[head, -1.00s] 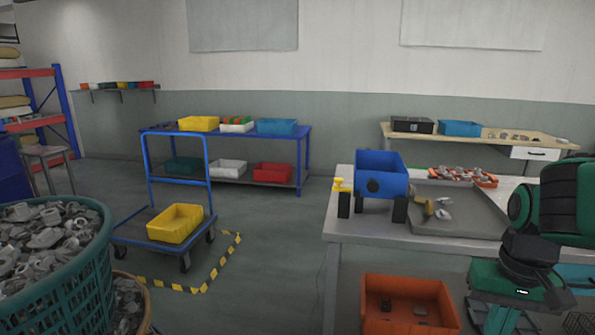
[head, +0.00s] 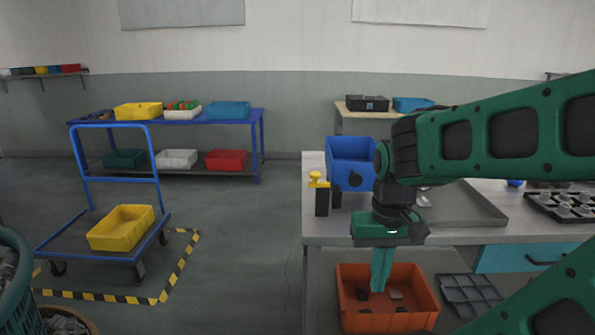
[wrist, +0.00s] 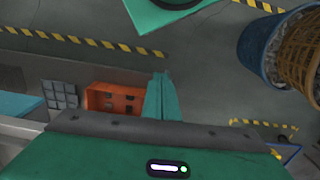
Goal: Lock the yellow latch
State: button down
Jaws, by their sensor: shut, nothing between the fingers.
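The yellow latch (head: 318,179) sits at the left side of the blue ultrasonic tank (head: 352,160), on the near left part of the grey table. The tank stands on dark legs and has a round dark knob on its front. My gripper (head: 380,285) points down in front of the table's front edge, right of and below the latch, apart from it. Its green fingers are shut and empty. In the wrist view my gripper (wrist: 157,90) points over the floor, and neither the latch nor the tank shows there.
An orange bin (head: 350,315) with small parts sits low, below the table (head: 325,240), behind my fingers. A dark grid tray (head: 470,292) lies beside it. A metal tray (head: 470,210) is on the table. A blue cart (head: 65,240) with a yellow bin stands left; floor between is free.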

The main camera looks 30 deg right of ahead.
jog(key=w+d+r+n+t+h, duration=0.1)
jog(key=w+d+r+n+h, duration=0.2)
jog(key=w+r, duration=0.75)
jog(key=w+a+r+t+h, duration=0.1)
jog(key=w+a+r, duration=0.2)
jog(key=w, duration=0.7)
jog(key=w+a+r+n+t+h, duration=0.1)
jog(key=w+a+r, duration=0.3)
jog(key=w, duration=0.6)
jog(key=shift+w+r+t+h, duration=0.2)
jog(key=shift+r+t+h, duration=0.25)
jog(key=shift+r, duration=0.25)
jog(key=shift+a, duration=0.1)
